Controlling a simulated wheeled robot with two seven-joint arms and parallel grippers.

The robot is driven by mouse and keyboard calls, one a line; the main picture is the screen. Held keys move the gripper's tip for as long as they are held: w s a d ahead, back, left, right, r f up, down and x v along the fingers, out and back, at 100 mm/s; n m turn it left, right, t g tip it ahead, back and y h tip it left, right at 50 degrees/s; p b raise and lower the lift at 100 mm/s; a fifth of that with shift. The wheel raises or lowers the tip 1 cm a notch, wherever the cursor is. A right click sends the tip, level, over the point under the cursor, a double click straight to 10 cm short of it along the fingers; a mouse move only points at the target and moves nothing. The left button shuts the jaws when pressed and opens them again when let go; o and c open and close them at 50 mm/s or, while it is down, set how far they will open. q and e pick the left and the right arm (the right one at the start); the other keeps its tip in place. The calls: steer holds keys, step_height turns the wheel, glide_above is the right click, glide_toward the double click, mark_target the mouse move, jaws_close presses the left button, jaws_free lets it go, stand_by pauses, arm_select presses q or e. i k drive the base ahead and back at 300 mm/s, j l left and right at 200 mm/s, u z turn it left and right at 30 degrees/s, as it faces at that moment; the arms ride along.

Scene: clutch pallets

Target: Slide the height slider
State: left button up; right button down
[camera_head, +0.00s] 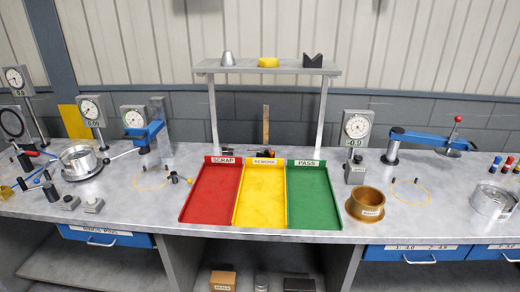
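Neither of my grippers is in this view. No part is labelled as the height slider, so I cannot tell which one it is. A dial gauge (357,126) stands on an upright block right of the trays and reads about -0.9. Several more dial gauges on posts stand at the left, including one (90,110) near the middle of that group and one (15,77) at the far left. A blue clamp-like arm (146,133) sits beside a grey column at the left. A long blue arm (425,140) with a red-knobbed lever lies at the right.
Red scrap (190,222), yellow rework (240,222) and green pass (300,222) trays fill the bench's middle front. A raised shelf (240,70) stands behind them. A brass ring (366,205), metal cylinders and small blocks stand on the bench (330,170). Blue drawers (108,238) are below.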

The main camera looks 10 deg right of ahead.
mark_target(265, 151)
steer(key=i+j, duration=0.8)
steer(key=i, duration=0.2)
